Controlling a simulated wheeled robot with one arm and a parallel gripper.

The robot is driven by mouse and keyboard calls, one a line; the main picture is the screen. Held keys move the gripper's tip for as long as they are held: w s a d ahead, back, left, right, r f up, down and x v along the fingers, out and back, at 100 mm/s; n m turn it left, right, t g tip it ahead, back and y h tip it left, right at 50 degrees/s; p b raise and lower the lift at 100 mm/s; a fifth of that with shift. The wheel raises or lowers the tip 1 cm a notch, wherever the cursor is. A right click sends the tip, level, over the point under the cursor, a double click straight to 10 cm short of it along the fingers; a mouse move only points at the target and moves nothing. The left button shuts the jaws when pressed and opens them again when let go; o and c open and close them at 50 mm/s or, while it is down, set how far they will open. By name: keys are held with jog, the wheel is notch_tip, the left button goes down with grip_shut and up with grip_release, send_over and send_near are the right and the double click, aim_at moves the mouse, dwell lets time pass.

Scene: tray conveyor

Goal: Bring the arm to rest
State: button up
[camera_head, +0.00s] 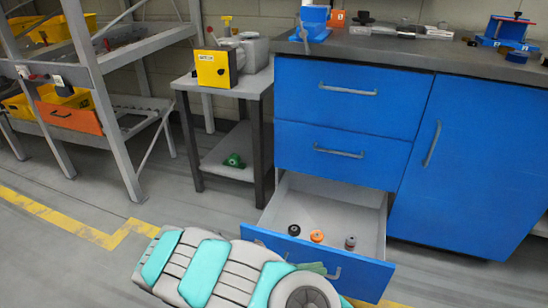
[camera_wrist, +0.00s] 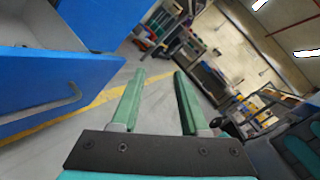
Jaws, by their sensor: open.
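My gripper (camera_wrist: 160,74) is open, with two green fingers apart and nothing between them in the wrist view. In the head view my teal and grey arm reaches in from the bottom, in front of the open bottom drawer (camera_head: 340,262). Only a bit of green from my gripper shows there, close to the drawer's front. In the wrist view a blue drawer front with a handle (camera_wrist: 70,98) is on the left, apart from the fingers.
The drawer holds a black part (camera_head: 294,230), an orange part (camera_head: 317,236) and a dark grey part (camera_head: 351,243). A blue cabinet (camera_head: 470,165) stands right. A small table (camera_head: 250,84) with a yellow box (camera_head: 216,68) and a grey rack (camera_head: 100,90) stand left. Floor at left is clear.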

jog(key=s+d+r+m+g+y, duration=0.85)
jog(key=s+d+r+m, duration=0.25)
jog(key=m, duration=0.4)
jog(key=s+a+r+m+t+y, duration=0.2)
jog(key=s+a+m+y, duration=0.1)
jog(key=s+m+y, duration=0.2)
jog(key=s+a+r+m+t+y, duration=0.2)
jog(key=s+a+m+y, duration=0.1)
jog(key=s+m+y, duration=0.2)
jog(key=shift+s+m+t, duration=0.35)
jog(key=shift+s+m, duration=0.65)
jog(key=shift+s, duration=0.2)
